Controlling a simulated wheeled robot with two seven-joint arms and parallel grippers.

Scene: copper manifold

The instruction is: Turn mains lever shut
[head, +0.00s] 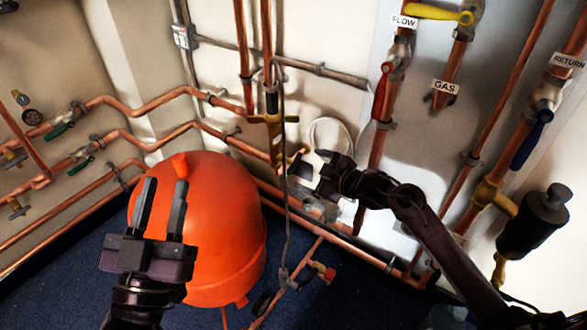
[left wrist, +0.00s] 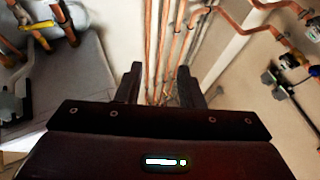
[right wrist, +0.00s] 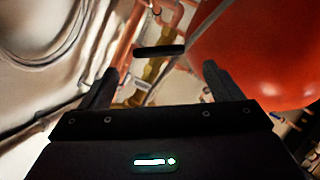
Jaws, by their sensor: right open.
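A black lever handle (right wrist: 160,50) on a brass valve (right wrist: 150,78) lies crosswise just beyond my right fingertips in the right wrist view. No mains label is readable. My right gripper (head: 322,173) is open and empty, just right of this lever and apart from it. Its fingers also show in the right wrist view (right wrist: 160,72). My left gripper (head: 161,205) is open and empty, in front of the orange vessel, with its fingers also in the left wrist view (left wrist: 160,85).
The orange vessel (head: 215,225) stands on blue carpet (head: 60,270) left of the valve. A grey hose (head: 284,190) hangs close by the lever. The red lever (head: 381,92), yellow gas lever (head: 440,14) and blue lever (head: 530,140) are on pipes at right.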

